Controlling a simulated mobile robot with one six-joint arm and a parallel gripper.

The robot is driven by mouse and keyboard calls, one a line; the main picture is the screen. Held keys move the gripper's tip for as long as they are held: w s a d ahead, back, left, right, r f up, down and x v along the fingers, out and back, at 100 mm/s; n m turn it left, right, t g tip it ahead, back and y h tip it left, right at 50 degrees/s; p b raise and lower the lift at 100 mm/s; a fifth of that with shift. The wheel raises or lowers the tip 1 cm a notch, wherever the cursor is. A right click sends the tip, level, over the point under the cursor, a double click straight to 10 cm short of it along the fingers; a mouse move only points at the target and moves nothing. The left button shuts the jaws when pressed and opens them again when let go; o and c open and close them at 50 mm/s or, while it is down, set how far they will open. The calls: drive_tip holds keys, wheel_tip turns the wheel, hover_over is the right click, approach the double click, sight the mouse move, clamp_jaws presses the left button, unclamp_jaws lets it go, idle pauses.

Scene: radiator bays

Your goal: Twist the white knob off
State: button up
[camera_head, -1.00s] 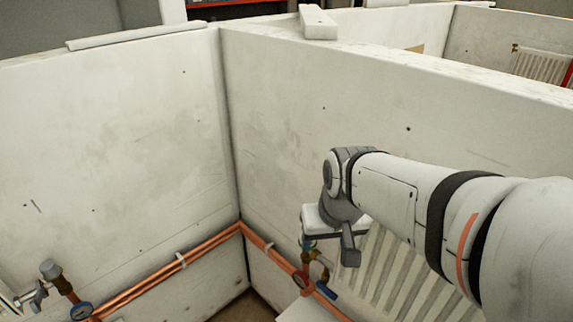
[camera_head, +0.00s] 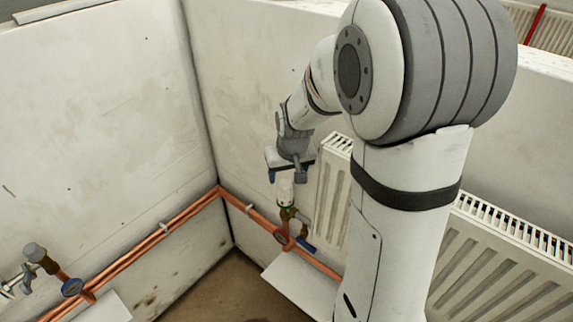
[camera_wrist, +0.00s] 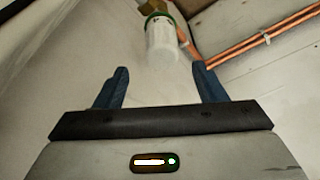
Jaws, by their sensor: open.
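The white knob (camera_head: 286,188) is a short upright cylinder on a brass valve at the copper pipes, just left of the radiator. In the wrist view the white knob (camera_wrist: 162,42) shows a green ring where it meets the brass. My gripper (camera_head: 285,172) is right above the knob in the head view. In the wrist view my gripper (camera_wrist: 163,78) has its two blue fingers spread wide with nothing between them. The knob lies beyond the fingertips, roughly centred between them. I cannot tell the exact gap from fingertips to knob.
A white radiator (camera_head: 500,262) stands along the right wall, partly behind my arm. Copper pipes (camera_head: 160,240) run along both walls, with a blue-handled valve (camera_head: 306,245) below the knob. A grey-capped valve (camera_head: 36,252) is at far left. A white shelf (camera_head: 300,282) is below.

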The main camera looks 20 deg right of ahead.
sight(286, 183)
drive_tip(key=x, duration=0.5)
drive_tip(key=shift+a+f, duration=0.15)
drive_tip(key=shift+f, duration=0.15)
drive_tip(key=shift+c, duration=0.2)
drive_tip(key=c, duration=1.1)
drive_tip(key=shift+s+f, duration=0.1)
drive_tip(key=shift+f, duration=0.1)
